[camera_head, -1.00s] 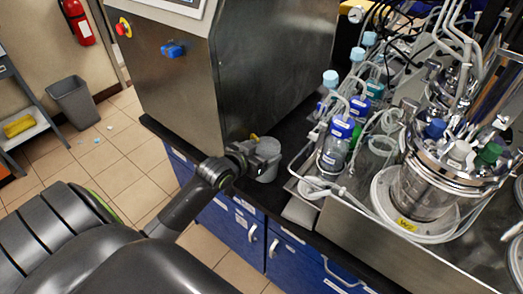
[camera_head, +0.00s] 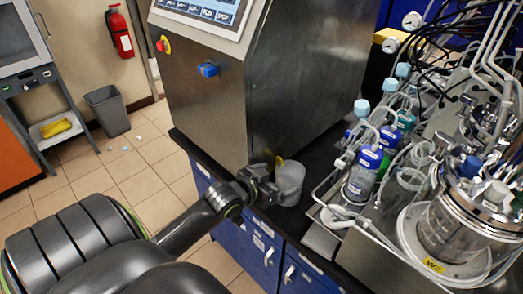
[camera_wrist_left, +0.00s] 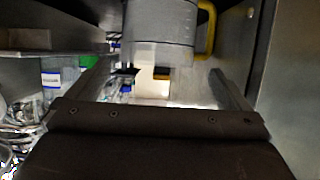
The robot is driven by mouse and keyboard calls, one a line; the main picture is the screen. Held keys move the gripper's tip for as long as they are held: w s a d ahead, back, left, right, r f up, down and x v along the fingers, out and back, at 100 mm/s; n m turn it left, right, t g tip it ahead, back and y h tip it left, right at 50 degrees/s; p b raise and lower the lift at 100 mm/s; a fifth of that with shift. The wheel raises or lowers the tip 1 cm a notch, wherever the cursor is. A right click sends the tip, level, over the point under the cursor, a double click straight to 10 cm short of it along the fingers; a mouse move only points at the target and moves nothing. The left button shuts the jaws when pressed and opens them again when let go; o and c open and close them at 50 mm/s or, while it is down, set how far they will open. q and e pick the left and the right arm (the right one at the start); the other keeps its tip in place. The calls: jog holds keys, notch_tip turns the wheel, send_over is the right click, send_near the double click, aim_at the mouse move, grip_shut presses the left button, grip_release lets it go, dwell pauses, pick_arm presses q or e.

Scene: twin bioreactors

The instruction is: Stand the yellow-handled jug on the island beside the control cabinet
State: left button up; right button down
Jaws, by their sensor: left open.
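The jug (camera_head: 291,185) is a grey, translucent vessel with a yellow handle (camera_head: 279,161). It stands upright on the island's black top (camera_head: 312,165), beside the steel control cabinet (camera_head: 215,110). My left gripper (camera_head: 268,187) is open at the jug's near left side in the head view. In the left wrist view the jug (camera_wrist_left: 160,22) is beyond the spread fingers (camera_wrist_left: 168,88), with its yellow handle (camera_wrist_left: 208,30) on the right. The fingers look clear of the jug there. My right gripper is not in view.
A metal tray (camera_head: 375,228) with capped bottles (camera_head: 364,172) and tubing stands to the jug's right, with a glass reactor vessel (camera_head: 455,225) beyond. Blue drawers (camera_head: 240,240) form the island's front. A grey bin (camera_head: 107,110) stands on the open floor at left.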

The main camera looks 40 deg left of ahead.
pick_arm(q)
jog(key=v, duration=0.7)
jog(key=shift+s+r, duration=0.1)
jog(key=s+d+f+n+g+y, duration=0.1)
jog(key=s+d+f+g, duration=0.1)
jog(key=s+f+g, duration=0.55)
jog(key=s+d+f+g+y, duration=0.15)
jog(key=s+f, duration=0.25)
jog(key=s, duration=0.7)
notch_tip(320, 180, down, 26)
jog(key=s+a+g, duration=0.1)
jog(key=a+g, duration=0.1)
jog(key=s+d+f+g, duration=0.1)
jog(key=s+f, duration=1.3)
jog(key=f, duration=0.1)
jog(key=shift+s+d, duration=0.25)
jog(key=shift+d, duration=0.1)
jog(key=shift+h, duration=0.25)
